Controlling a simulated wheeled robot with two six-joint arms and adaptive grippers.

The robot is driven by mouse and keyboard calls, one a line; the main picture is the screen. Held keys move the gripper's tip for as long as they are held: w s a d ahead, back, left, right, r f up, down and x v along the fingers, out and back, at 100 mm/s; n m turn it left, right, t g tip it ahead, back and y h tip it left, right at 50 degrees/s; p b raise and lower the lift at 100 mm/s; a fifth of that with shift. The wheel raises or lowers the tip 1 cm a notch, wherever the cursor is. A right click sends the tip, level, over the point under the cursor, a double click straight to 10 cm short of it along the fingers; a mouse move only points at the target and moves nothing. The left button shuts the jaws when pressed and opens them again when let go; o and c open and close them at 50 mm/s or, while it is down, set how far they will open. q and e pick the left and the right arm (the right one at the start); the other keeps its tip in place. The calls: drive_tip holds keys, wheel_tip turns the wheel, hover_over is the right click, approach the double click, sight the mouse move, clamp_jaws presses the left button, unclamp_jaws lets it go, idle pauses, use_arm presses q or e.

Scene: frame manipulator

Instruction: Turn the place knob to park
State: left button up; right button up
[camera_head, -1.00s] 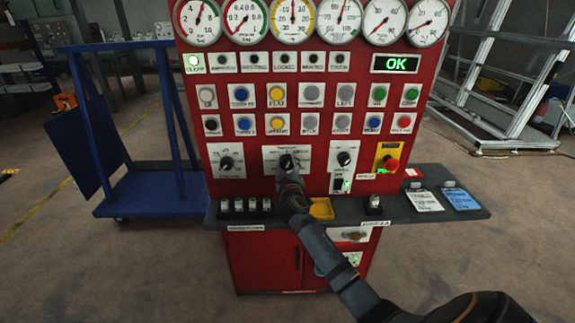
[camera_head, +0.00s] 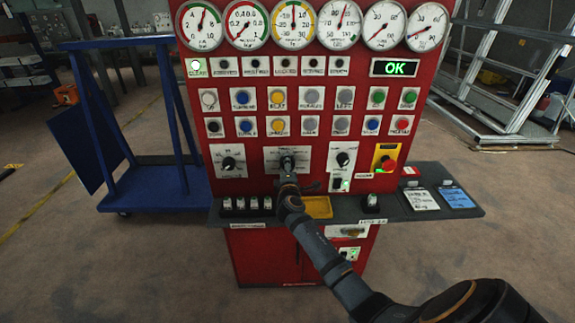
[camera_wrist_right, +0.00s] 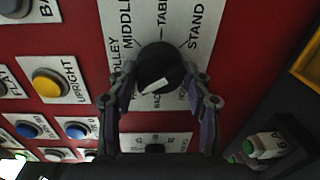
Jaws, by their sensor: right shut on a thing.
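The place knob (camera_wrist_right: 163,66) is a round black knob with a white pointer mark, on a white plate with printed labels such as MIDDLE, TABLE and STAND. In the right wrist view its mark slants toward the lower left; I cannot read a park label. My right gripper (camera_wrist_right: 160,78) is shut on the knob, one finger on each side. In the head view my right gripper (camera_head: 287,168) is at the middle dial plate (camera_head: 303,153) of the red panel and partly covers it. My left gripper is not in view.
Black knobs stand left (camera_head: 229,163) and right (camera_head: 343,159) of the plate. A red emergency button (camera_head: 389,165) is further right. A dark shelf (camera_head: 411,208) with a yellow tray (camera_head: 319,207) juts out below. Buttons and gauges fill the panel above.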

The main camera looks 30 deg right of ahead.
drive_tip(key=shift+n+p, duration=0.3)
drive_tip(key=shift+n, duration=0.6)
drive_tip(key=o, duration=1.1)
drive_tip(key=shift+o, duration=0.2)
drive_tip(key=v, duration=1.2)
drive_tip(key=shift+w, duration=0.1)
